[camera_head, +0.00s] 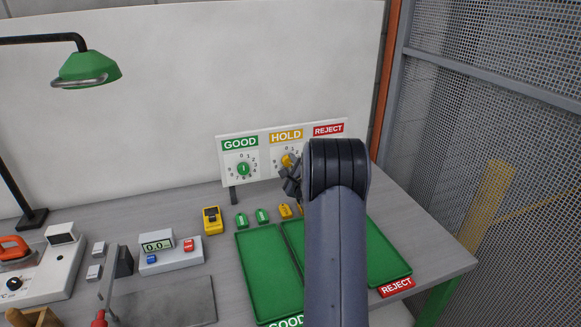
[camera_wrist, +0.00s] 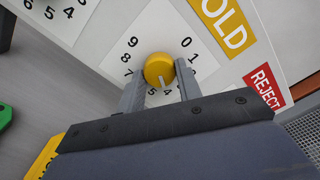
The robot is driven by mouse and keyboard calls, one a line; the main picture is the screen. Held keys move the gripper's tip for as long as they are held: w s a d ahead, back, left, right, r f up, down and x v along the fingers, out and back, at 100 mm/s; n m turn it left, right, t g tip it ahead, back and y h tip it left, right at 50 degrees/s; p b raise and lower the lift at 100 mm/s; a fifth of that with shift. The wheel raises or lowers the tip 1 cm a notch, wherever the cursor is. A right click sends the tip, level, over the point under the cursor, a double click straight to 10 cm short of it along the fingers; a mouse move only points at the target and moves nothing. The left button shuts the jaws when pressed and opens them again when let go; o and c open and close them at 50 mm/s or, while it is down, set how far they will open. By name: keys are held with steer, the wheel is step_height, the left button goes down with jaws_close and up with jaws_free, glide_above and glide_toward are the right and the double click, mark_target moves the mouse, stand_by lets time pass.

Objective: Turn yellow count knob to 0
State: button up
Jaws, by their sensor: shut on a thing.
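The yellow count knob (camera_wrist: 158,67) sits on a white dial under the yellow HOLD label (camera_wrist: 224,22). In the wrist view its pale pointer mark faces down, toward the 4 and 5; I cannot tell exactly which. The 0 is at the dial's upper right. My gripper (camera_wrist: 160,78) is shut on the knob, one grey finger on each side. In the head view, the knob (camera_head: 287,160) shows just beyond my gripper (camera_head: 291,180), and my arm covers part of the panel.
The green GOOD knob (camera_head: 243,169) is left of the yellow one on the same panel (camera_head: 225,150). A REJECT sign (camera_head: 328,129) is at its right. Green trays (camera_head: 268,270) and small green and yellow pieces lie below. A mesh wall (camera_head: 490,120) stands at right.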

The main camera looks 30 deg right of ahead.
steer(key=n+b, duration=0.2)
steer(key=n, duration=0.1)
steer(key=n+b, duration=0.1)
steer(key=b, duration=0.1)
steer(key=shift+f, duration=0.25)
steer(key=n+b, duration=0.2)
steer(key=n, duration=0.2)
steer(key=shift+r, duration=0.1)
steer(key=n+b, duration=0.2)
steer(key=n, duration=0.1)
steer(key=shift+n, duration=0.3)
steer(key=n+b, duration=0.3)
steer(key=n, duration=0.3)
steer(key=shift+b, duration=0.4)
steer(key=n+b, duration=0.2)
steer(key=n, duration=0.4)
steer(key=shift+r, duration=0.1)
steer(key=o, duration=1)
steer(key=shift+r, duration=0.1)
steer(key=shift+c, duration=0.2)
